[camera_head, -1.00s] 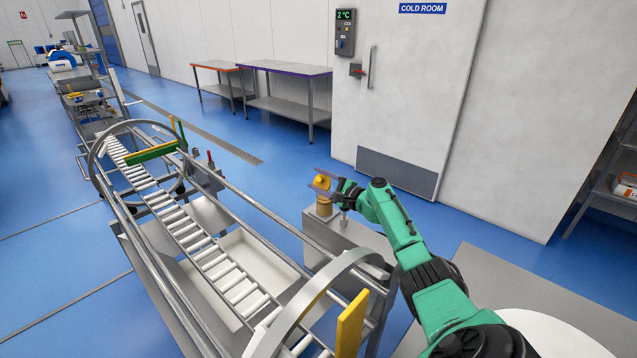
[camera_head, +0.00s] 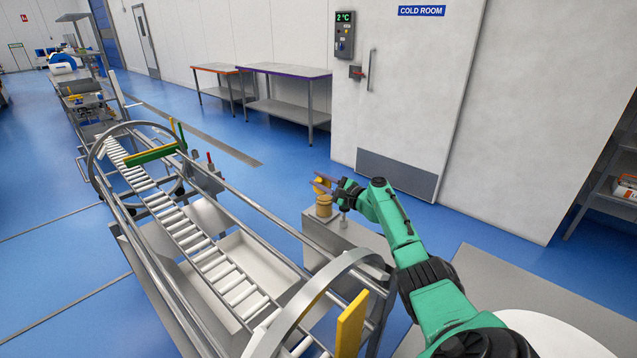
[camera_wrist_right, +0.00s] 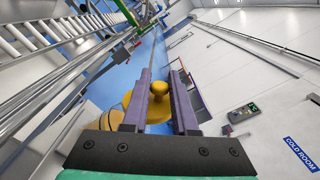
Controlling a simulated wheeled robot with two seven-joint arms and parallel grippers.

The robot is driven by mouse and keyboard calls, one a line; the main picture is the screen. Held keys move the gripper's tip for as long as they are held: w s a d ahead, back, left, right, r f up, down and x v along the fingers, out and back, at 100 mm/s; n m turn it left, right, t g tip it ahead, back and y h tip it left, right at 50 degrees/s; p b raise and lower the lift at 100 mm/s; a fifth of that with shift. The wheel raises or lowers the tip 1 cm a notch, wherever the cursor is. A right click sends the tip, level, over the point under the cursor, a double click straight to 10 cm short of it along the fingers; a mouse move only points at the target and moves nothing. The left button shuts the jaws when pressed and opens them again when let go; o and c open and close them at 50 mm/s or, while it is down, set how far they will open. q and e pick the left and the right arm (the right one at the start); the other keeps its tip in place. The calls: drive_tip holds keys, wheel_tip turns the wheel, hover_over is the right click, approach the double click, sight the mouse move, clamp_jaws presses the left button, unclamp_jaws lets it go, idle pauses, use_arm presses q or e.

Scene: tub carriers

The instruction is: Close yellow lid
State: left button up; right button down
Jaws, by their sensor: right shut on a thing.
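The yellow lid (camera_head: 320,187) with its round knob is above a small yellow-brown pot (camera_head: 323,208) on a grey pedestal beside the roller frame. The lid is tilted; whether it touches the pot's rim is hard to tell. My right gripper (camera_head: 322,182) is shut on the lid. In the right wrist view the knob (camera_wrist_right: 159,88) shows between the two purple-grey fingers, and a yellow body (camera_wrist_right: 92,143) shows at lower left, partly hidden by the gripper. My left gripper is not in view.
The grey pedestal (camera_head: 345,240) stands against the ringed metal frame with rollers (camera_head: 185,232) at left. A yellow plate (camera_head: 351,325) sticks up at the frame's near end. The cold room door (camera_head: 405,110) is behind. Blue floor lies clear beyond the pedestal.

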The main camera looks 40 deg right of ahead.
sight(327, 182)
drive_tip(key=d+m+b, duration=0.1)
drive_tip(key=m, duration=0.1)
drive_tip(key=f+m+b, duration=0.1)
drive_tip(key=m, duration=0.1)
drive_tip(key=shift+w+d, duration=0.1)
drive_tip(key=shift+d, duration=0.25)
drive_tip(key=m+b, duration=0.1)
drive_tip(key=d+m+b, duration=0.1)
drive_tip(key=m, duration=0.1)
drive_tip(key=shift+d+f+m, duration=0.1)
drive_tip(key=shift+f+m, duration=0.2)
drive_tip(key=shift+f, duration=0.1)
drive_tip(key=shift+w+d+f+m+b, duration=0.1)
drive_tip(key=shift+d+f+m+b, duration=0.1)
drive_tip(key=shift+m+b, duration=0.35)
drive_tip(key=shift+d+f+m+b, duration=0.15)
drive_tip(key=shift+m+b, duration=0.15)
drive_tip(key=shift+m, duration=0.35)
drive_tip(key=c, duration=0.7)
unclamp_jaws()
